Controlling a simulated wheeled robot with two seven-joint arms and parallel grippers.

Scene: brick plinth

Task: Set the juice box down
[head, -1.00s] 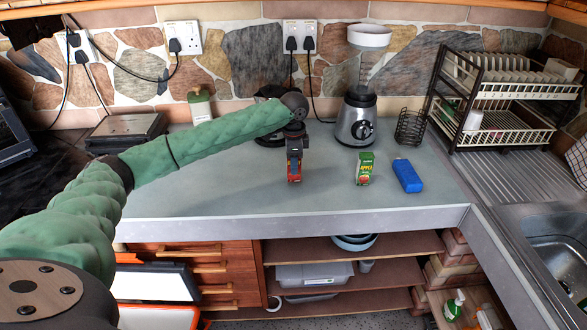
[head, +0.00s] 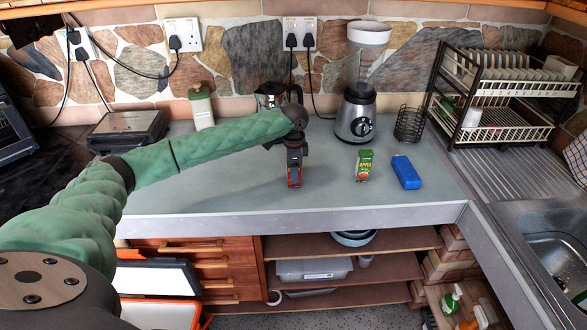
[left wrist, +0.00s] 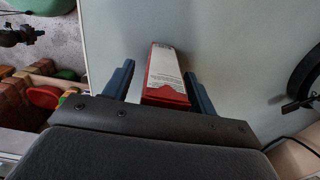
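The juice box (head: 294,176) is a small red and white carton, upright on or just above the grey counter, left of the green carton. In the left wrist view the juice box (left wrist: 166,80) shows its white side and red end. My left gripper (head: 294,163) is over it, pointing down. Its blue fingers (left wrist: 160,72) stand either side of the carton, with a visible gap at the left finger and a narrow one at the right. Whether the carton's base touches the counter is hard to tell. My right gripper is not in view.
Behind are a blender (head: 357,118), a metal pot (head: 270,97), a wire holder (head: 410,124) and a dish rack (head: 500,125). The counter's front edge (head: 300,222) is near; counter left of the carton is clear.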

